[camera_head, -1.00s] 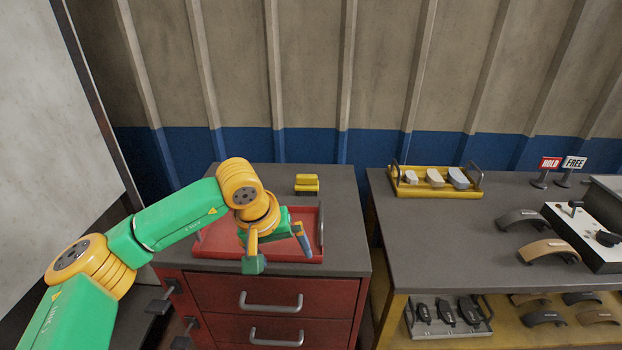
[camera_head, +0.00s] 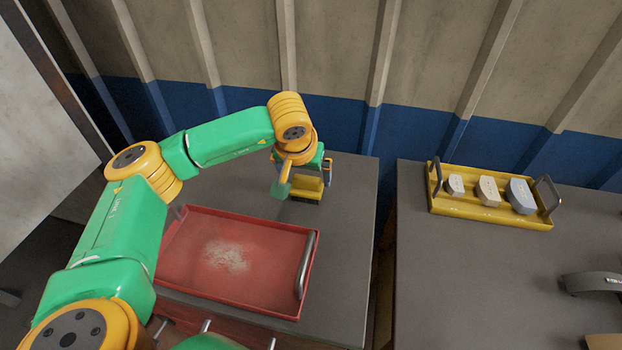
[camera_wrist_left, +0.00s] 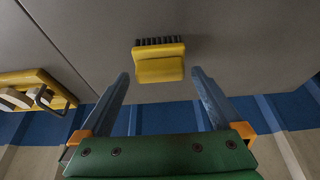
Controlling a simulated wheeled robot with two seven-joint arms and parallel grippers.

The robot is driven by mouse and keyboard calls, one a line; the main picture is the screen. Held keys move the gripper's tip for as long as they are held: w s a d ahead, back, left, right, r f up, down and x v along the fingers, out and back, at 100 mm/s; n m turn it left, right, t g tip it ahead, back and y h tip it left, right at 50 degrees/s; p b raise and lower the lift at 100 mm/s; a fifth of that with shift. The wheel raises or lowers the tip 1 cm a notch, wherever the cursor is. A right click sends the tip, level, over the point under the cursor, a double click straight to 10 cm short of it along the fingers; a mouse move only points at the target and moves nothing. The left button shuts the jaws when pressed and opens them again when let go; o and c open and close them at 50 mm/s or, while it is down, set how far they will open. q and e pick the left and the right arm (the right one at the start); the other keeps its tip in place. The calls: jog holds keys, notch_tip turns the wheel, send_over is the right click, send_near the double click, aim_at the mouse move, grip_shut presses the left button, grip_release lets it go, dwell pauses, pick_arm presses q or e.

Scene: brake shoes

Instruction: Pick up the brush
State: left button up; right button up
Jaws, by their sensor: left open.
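The brush (camera_head: 308,187) has a yellow body and dark bristles. It rests on the dark top of the red cabinet, behind the red tray. My left gripper (camera_head: 305,180) is above and around the brush in the head view, partly covering it. In the left wrist view the brush (camera_wrist_left: 160,62) lies ahead of the fingertips, roughly centred between them. The left gripper (camera_wrist_left: 160,75) is open and empty, with a finger to each side. I cannot tell that either finger touches the brush. My right gripper is not in view.
The red tray (camera_head: 180,278) with a pale dusty patch sits in front of the brush. The blue-banded wall is behind.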

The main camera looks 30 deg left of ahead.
aim_at(306, 179)
pick_arm(q)
jog(key=x, duration=0.3)
jog(key=shift+s+f+p, duration=0.1)
jog(key=shift+f+p, duration=0.2)
jog(key=shift+f, duration=0.15)
jog(key=c, duration=1.2)
jog(key=shift+o, duration=0.2)
jog(key=shift+r, duration=0.35)
notch_tip(306, 179, up, 3)
jog(key=shift+d+f+b, duration=0.1)
jog(key=shift+b, duration=0.9)
jog(key=s+d+r+b, duration=0.2)
jog(key=s+d+r, duration=0.6)
jog(key=d+r, duration=0.1)
jog(key=shift+s+d+r, duration=0.35)
jog(key=shift+d+r, duration=0.05)
jog(key=shift+d, duration=0.4)
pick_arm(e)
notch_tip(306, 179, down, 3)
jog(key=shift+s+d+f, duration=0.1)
